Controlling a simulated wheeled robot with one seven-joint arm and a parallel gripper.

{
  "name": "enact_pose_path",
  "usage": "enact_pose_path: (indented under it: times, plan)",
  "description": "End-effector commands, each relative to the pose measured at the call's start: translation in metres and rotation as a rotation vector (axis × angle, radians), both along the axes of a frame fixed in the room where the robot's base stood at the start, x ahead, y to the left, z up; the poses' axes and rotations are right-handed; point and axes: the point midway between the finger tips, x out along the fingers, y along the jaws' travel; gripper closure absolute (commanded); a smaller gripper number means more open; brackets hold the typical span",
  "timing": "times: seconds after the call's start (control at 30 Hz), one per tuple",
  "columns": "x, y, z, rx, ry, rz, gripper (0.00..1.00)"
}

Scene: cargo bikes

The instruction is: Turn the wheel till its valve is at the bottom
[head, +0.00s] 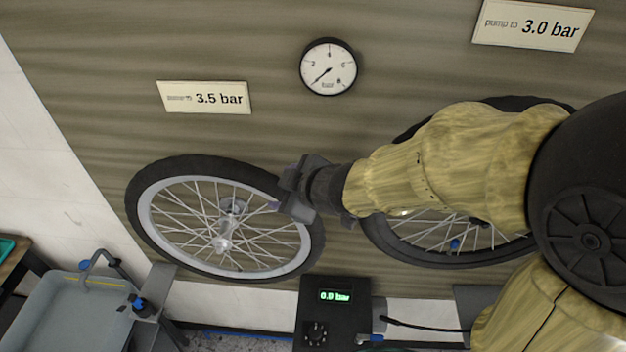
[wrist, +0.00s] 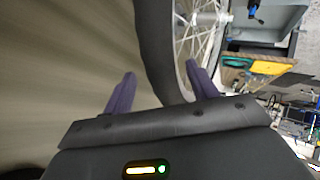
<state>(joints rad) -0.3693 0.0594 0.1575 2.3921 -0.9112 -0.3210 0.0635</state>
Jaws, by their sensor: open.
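The left wheel (head: 148,222) has a dark tyre, a grey rim and thin spokes, and stands upright against the brown wall panel. My gripper (head: 281,190) is at its upper right edge. In the wrist view the purple fingers of my gripper (wrist: 163,80) are apart, with the wheel's tyre (wrist: 155,48) running between them; I cannot tell whether either finger touches it. I cannot make out a valve on this wheel; part of its rim is hidden by my gripper. A right wheel (head: 400,245) is partly behind my arm, with a small blue piece (head: 455,244) among its lower spokes.
A round gauge (head: 329,67), a "3.5 bar" sign (head: 203,97) and a "3.0 bar" sign (head: 533,24) are on the panel. A black pump box (head: 335,312) reading 0.0 bar stands below, with a hose. A grey tray (head: 70,310) is at lower left.

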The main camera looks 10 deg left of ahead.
Motion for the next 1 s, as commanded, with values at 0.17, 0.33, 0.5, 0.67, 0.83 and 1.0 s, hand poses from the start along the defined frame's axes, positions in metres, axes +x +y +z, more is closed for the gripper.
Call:
enact_pose_path:
  times: [0.17,0.33,0.5,0.67,0.83,1.0]
  plan:
    - [-0.018,-0.024,0.029,0.0,-0.003,-0.004,0.42]
    - [-0.036,-0.045,0.05,0.0,-0.003,-0.009,0.42]
    - [-0.048,-0.059,0.06,0.001,-0.003,-0.007,0.42]
    - [-0.054,-0.063,0.064,0.001,-0.001,-0.003,0.42]
    - [-0.054,-0.064,0.064,0.002,0.001,-0.002,0.42]
    - [-0.054,-0.063,0.064,0.002,0.001,-0.002,0.42]
